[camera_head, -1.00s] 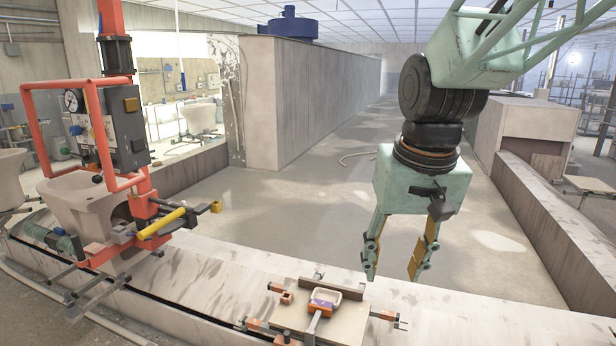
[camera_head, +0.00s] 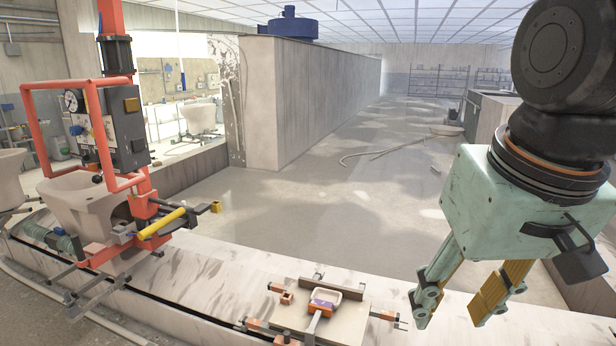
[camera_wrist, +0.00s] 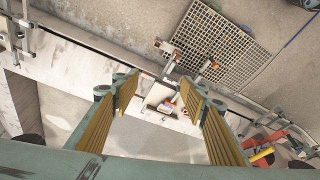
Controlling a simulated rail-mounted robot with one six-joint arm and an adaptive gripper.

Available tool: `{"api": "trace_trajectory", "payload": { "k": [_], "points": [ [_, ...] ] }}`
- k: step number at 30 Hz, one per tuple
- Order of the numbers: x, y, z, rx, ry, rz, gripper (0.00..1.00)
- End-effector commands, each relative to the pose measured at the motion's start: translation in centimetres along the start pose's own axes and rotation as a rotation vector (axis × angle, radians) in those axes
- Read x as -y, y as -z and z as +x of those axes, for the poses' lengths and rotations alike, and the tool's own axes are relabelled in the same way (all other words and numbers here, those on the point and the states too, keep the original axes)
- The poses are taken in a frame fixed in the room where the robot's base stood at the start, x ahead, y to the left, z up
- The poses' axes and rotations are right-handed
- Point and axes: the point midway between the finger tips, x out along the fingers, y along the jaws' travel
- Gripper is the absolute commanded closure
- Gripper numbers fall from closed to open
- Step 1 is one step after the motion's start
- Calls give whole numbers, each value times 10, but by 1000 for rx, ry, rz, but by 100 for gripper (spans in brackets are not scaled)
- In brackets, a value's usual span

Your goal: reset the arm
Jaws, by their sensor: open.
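My gripper (camera_head: 450,308) hangs at the right of the head view, with its green fingers and yellow pads spread apart and nothing between them. In the wrist view my gripper (camera_wrist: 160,98) is also open and empty. It is to the right of the small fixture board (camera_head: 340,325) on the carousel and apart from it. The board carries a small white tray-like piece with an orange and purple part (camera_head: 322,303). The same orange and purple part (camera_wrist: 165,106) shows between the fingers in the wrist view, well below them.
A red-framed fixture (camera_head: 100,130) holding a white toilet bowl (camera_head: 82,203) stands at the left on the curved carousel ledge (camera_head: 205,280). A long grey wall block (camera_head: 320,95) stands behind. A floor grating (camera_wrist: 215,45) shows in the wrist view. The middle floor is open.

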Motion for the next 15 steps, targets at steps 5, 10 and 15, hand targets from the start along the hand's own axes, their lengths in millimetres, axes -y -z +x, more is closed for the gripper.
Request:
{"api": "trace_trajectory", "payload": {
  "k": [5, 10, 15],
  "points": [
    [-5, -26, -10, -15, -3, -1, 60],
    [-9, -51, -17, -28, -6, -5, 60],
    [-12, -72, -22, -38, -9, -7, 60]
  ]
}}
